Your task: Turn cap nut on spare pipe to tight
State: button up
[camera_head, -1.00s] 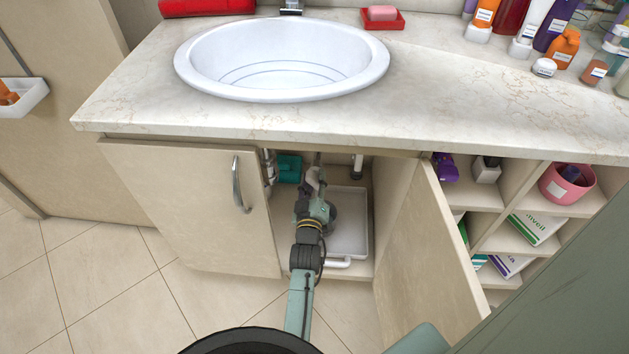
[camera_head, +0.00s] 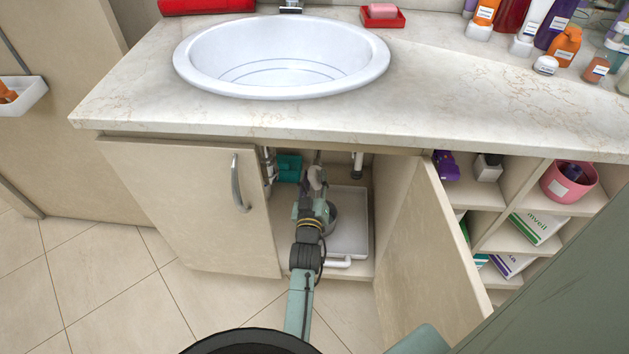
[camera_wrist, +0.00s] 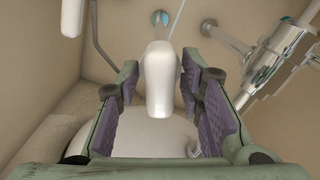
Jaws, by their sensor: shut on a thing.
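My gripper (camera_wrist: 160,110) is inside the open cabinet under the sink. In the head view this white piece (camera_head: 316,178) shows just beyond my gripper (camera_head: 313,200), and the cap nut is not clearly seen. How tight it is cannot be told.
A white tray (camera_head: 350,225) lies on the cabinet floor, with a white bent pipe (camera_head: 338,263) at its front. A chrome valve (camera_wrist: 272,65) is close to the right finger in the wrist view. Cabinet doors flank my arm, the left one (camera_head: 190,205) and the open right one (camera_head: 425,250).

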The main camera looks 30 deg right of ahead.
aim_at(314, 172)
jog(key=shift+m, duration=1.9)
jog(key=o, duration=1.2)
jog(key=shift+c, duration=0.2)
notch_tip(314, 172, up, 10)
jog(key=shift+r, duration=0.1)
